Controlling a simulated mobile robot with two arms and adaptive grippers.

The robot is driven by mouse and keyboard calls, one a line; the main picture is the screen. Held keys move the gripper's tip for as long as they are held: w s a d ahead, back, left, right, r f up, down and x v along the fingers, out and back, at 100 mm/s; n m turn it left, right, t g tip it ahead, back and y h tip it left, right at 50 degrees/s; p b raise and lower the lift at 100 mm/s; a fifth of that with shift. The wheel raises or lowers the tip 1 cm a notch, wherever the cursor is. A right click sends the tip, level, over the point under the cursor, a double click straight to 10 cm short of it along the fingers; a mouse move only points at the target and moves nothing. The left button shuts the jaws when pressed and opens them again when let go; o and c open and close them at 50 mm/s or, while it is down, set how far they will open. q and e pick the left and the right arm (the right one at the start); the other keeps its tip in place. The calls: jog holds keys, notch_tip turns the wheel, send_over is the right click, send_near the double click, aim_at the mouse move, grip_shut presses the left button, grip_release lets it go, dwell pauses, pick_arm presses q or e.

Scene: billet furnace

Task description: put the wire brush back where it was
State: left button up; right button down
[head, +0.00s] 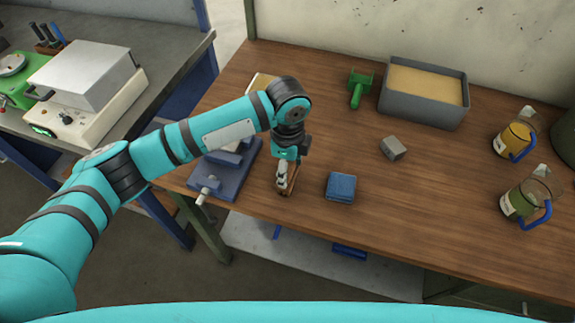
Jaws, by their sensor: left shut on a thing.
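My left gripper (283,181) reaches down over the front part of the wooden bench (455,225). It is shut on a narrow brown thing (292,182), which looks like the wire brush. The fingers and wrist hide part of it, and I cannot tell whether it touches the bench top. It is between the blue vise and a folded blue cloth. My right gripper is not in view.
A blue vise (232,184) is left of the gripper, partly behind my arm. The blue cloth (341,187), a grey block (393,148), a green tool (358,90), a grey sand-filled box (425,113) and two jugs (515,135) (526,198) stand rightward. The bench's front right is clear.

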pick_arm(q)
jog(key=shift+f, duration=0.1)
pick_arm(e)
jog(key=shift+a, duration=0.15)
pick_arm(q)
jog(key=o, duration=1.1)
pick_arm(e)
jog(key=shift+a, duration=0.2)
pick_arm(q)
notch_tip(320, 180, up, 12)
jog(key=b, duration=0.2)
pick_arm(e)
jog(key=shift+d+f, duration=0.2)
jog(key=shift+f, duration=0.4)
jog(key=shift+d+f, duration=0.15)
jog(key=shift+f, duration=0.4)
